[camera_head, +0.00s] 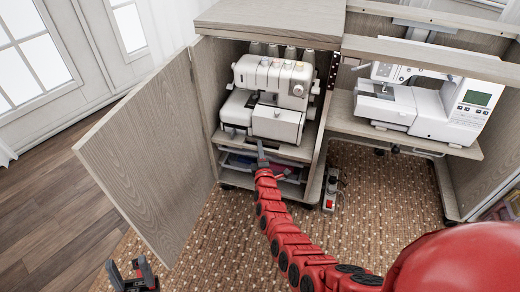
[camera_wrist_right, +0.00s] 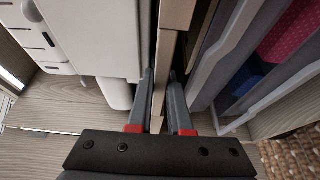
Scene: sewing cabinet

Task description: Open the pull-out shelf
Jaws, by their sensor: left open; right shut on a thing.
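The pull-out shelf (camera_head: 292,151) is the wooden board under the white serger (camera_head: 275,98) in the open left compartment of the cabinet. My right gripper (camera_head: 262,150) reaches its front edge at the end of the red arm. In the right wrist view, the two fingers of my right gripper (camera_wrist_right: 160,76) stand on either side of the thin shelf edge (camera_wrist_right: 159,92) and are shut on it. How far the shelf is out of the cabinet is hard to tell. My left gripper (camera_head: 136,278) is open and empty at the bottom left, apart from the cabinet.
The cabinet door (camera_head: 150,150) stands open at the left. A white sewing machine (camera_head: 425,103) sits on the right-hand table section. Below the shelf is a lower compartment with trays (camera_head: 240,162). A power strip (camera_head: 330,193) lies on the brown rug (camera_head: 225,235). Rug in front is mostly clear.

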